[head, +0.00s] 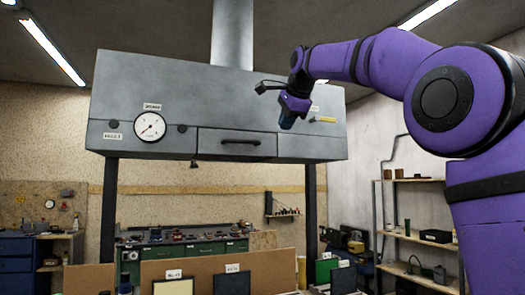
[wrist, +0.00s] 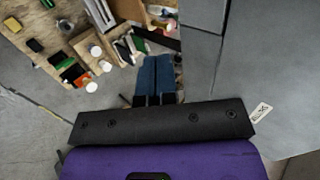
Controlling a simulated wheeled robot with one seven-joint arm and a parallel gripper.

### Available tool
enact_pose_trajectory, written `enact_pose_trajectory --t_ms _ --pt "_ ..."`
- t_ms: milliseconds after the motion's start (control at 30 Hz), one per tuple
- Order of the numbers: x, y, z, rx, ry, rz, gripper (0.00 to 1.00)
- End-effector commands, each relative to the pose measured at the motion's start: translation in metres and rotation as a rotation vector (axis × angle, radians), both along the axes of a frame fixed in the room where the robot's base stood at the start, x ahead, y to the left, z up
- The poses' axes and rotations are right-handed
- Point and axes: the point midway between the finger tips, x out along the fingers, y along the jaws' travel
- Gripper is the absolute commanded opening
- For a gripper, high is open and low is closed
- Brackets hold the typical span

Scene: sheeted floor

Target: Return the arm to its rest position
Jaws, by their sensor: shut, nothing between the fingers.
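My arm, purple with black joints, reaches in from the right of the head view with its elbow high. My gripper (head: 287,122) points down in front of the right part of a grey metal hood (head: 215,95). In the wrist view the two blue fingers of my gripper (wrist: 159,60) lie side by side, shut and empty. The hood's grey face fills the right of the wrist view. I cannot tell the exact gap between gripper and hood.
The hood carries a round gauge (head: 150,126), a drawer with a dark handle (head: 240,142) and a yellow handle (head: 323,119) just right of my gripper. Shelves (head: 420,240) stand at the right wall. A cluttered wooden bench top (wrist: 60,30) lies below. Bare floor (wrist: 30,140) shows beside it.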

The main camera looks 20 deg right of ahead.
Motion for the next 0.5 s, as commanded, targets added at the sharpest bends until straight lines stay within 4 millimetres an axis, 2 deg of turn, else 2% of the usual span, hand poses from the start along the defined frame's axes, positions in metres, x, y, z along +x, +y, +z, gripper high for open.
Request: enact_pose_trajectory --t_ms 267,367,500 --pt "-0.005 0.000 -0.002 -0.010 0.005 0.011 0.00" --pt "-0.019 0.001 -0.011 -0.054 0.019 0.056 0.00" --pt "-0.056 0.004 -0.041 -0.169 0.059 0.183 0.00"
